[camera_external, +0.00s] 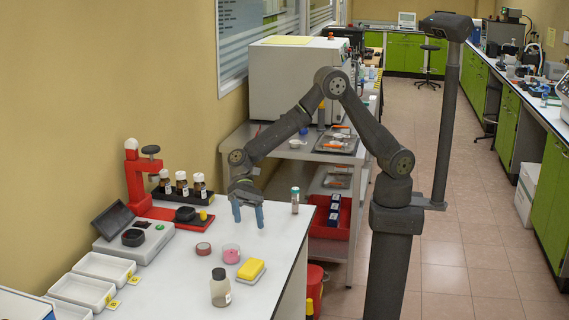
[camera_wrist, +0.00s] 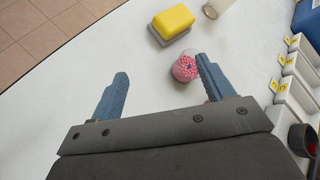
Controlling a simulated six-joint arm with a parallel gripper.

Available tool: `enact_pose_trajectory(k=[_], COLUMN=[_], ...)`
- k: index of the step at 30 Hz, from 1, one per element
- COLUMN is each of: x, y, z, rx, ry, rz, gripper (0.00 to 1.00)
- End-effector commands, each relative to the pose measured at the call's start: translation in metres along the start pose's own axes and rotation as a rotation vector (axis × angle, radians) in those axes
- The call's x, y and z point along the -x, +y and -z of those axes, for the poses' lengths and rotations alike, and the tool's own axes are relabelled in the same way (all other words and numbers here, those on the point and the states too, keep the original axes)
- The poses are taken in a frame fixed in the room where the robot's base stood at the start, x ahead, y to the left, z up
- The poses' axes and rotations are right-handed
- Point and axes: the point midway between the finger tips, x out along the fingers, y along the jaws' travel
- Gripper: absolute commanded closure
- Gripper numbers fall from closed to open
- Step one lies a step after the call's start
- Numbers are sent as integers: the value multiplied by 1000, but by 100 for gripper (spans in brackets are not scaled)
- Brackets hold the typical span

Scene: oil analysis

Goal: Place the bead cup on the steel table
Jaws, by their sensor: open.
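The bead cup (camera_external: 231,254), a small clear cup of pink beads, stands upright on the white table. It also shows in the wrist view (camera_wrist: 184,69), close to my right-hand finger. My gripper (camera_external: 248,224) is open and empty, with its fingers pointing down above the white table, behind the cup in the external view. In the wrist view the fingers (camera_wrist: 162,70) are wide apart. The steel table (camera_external: 262,146) stands behind the white table, with trays and small items on top.
White trays (camera_external: 104,268) line the left. A capped vial (camera_external: 295,200) stands near the table's right edge.

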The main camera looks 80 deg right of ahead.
Motion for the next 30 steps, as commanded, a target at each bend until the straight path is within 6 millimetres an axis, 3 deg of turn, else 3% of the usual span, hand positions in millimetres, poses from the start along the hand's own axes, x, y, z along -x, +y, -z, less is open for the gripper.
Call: enact_pose_trajectory(k=[6, 9, 14, 17, 30], x=[41, 53, 58, 47, -35], y=[27, 36, 41, 36, -2], z=[25, 33, 40, 41, 52], rx=[-576, -740, -854, -861, -855], ry=[-40, -56, -70, -72, -72], rz=[306, 393, 453, 455, 453], gripper=[26, 26, 26, 26, 26])
